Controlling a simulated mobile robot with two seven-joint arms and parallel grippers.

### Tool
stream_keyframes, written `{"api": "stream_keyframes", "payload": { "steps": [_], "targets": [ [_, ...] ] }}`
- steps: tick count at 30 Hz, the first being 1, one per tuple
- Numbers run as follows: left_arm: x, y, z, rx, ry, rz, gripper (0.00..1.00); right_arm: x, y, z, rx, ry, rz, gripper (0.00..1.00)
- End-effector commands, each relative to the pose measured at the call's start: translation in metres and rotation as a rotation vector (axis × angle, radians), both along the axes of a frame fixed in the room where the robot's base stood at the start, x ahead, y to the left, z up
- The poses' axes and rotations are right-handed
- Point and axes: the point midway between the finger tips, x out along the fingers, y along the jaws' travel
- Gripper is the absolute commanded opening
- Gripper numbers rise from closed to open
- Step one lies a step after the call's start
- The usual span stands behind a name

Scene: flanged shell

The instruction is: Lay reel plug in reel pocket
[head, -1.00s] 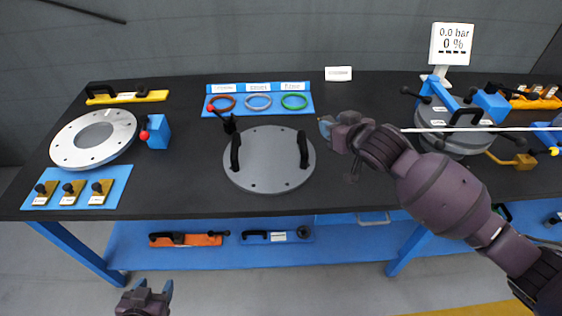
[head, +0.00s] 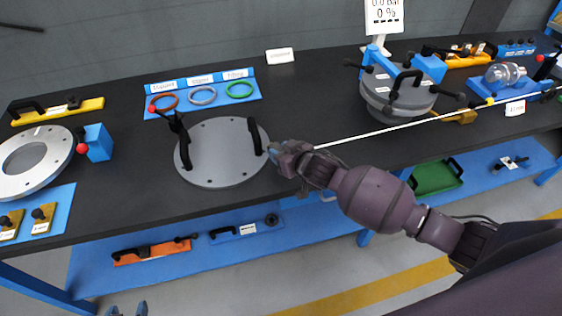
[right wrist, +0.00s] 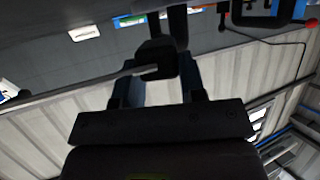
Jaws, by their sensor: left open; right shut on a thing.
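My right gripper (head: 275,152) is shut on a dark block, which I take as the reel plug (right wrist: 157,58), close to the right handle of a grey round plate. In the head view the gripper hides the plug. A taut white cable (head: 400,127) runs right from the gripper, past a yellow ball on a blue base (head: 507,95), toward the right edge. The cable also meets the block in the right wrist view (right wrist: 80,88). I cannot make out the reel pocket. My left gripper (head: 128,310) is open and empty at the bottom edge, mostly out of view.
The grey plate (head: 215,165) with two black handles lies mid-bench. A blue ring tray (head: 203,108) is behind it, and a flanged ring (head: 60,165) lies left. A clamped grey vessel (head: 397,105) stands right of the plate, beside the cable. The lower shelf (head: 300,225) holds tools.

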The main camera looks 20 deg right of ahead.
Motion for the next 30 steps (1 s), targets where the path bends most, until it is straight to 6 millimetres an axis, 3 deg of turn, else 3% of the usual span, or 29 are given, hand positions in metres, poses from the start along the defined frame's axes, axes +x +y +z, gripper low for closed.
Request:
{"api": "stream_keyframes", "payload": {
  "steps": [9,21,22,27,30],
  "targets": [
    [-0.003,0.0,-0.012,0.0,0.01,0.001,0.56,-0.001,0.0,-0.04,-0.001,0.004,0.0,0.14],
    [-0.003,0.0,-0.013,0.0,0.011,0.001,0.56,0.0,0.0,-0.043,0.0,0.002,0.0,0.14],
    [-0.003,0.0,-0.013,0.0,0.011,0.001,0.56,-0.001,0.0,-0.044,0.0,0.002,0.0,0.39],
    [-0.003,0.0,-0.012,0.0,0.011,0.001,0.56,0.0,0.0,-0.043,-0.001,0.002,0.0,0.63],
    [-0.003,0.0,-0.012,0.0,0.011,0.001,0.56,0.0,0.0,-0.043,-0.001,0.002,0.0,0.63]
  ]
}}
